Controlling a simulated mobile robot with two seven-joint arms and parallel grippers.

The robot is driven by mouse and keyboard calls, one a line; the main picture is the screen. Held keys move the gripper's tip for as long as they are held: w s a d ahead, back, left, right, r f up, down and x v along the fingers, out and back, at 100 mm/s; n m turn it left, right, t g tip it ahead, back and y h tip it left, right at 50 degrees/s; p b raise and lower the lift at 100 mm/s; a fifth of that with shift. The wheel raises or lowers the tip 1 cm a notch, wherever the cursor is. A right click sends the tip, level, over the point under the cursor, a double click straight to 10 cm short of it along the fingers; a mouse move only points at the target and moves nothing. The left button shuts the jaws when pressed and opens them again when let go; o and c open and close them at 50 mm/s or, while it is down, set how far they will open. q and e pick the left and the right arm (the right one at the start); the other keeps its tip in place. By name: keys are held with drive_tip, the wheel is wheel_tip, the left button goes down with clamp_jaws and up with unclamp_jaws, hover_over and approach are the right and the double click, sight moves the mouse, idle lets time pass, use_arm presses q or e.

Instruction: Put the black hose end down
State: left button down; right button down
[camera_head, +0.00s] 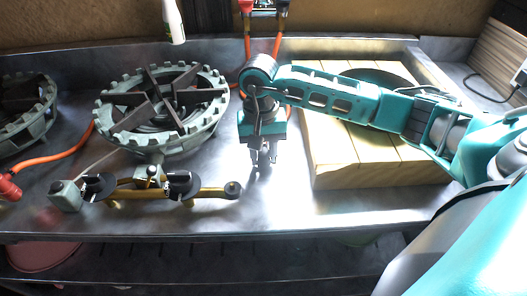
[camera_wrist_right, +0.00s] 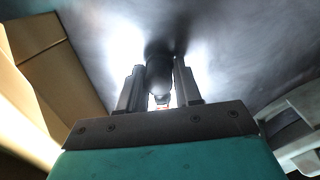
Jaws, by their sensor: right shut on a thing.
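My right gripper (camera_head: 263,158) points down over the grey metal counter, between the gas burner and the wooden board. In the right wrist view, its two fingers (camera_wrist_right: 160,90) are shut on the black hose end (camera_wrist_right: 159,74), a dark rounded piece between the fingertips. In the head view the hose end is mostly hidden by the fingers. I cannot tell whether it touches the counter. My left gripper is not in view.
A toothed gas burner (camera_head: 163,107) stands left of the gripper. A brass valve pipe (camera_head: 150,193) with black knobs lies in front of it. A pale wooden board (camera_head: 345,150) is at right. Bare counter (camera_head: 270,205) lies in front of the gripper.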

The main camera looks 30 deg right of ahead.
drive_tip(key=shift+f, duration=0.3)
drive_tip(key=c, duration=0.8)
unclamp_jaws()
drive_tip(key=shift+r, duration=0.1)
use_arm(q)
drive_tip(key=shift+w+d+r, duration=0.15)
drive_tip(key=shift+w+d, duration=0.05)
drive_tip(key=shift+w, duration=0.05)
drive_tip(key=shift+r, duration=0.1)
use_arm(e)
drive_tip(key=shift+r, duration=0.1)
drive_tip(key=shift+r, duration=0.25)
use_arm(q)
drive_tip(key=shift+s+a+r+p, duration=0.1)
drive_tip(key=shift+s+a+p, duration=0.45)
drive_tip(key=shift+p, duration=0.55)
use_arm(e)
drive_tip(key=r, duration=1.2)
drive_tip(key=shift+w+a+r, duration=0.1)
drive_tip(key=shift+w+r, duration=0.15)
drive_tip(key=shift+w, duration=0.05)
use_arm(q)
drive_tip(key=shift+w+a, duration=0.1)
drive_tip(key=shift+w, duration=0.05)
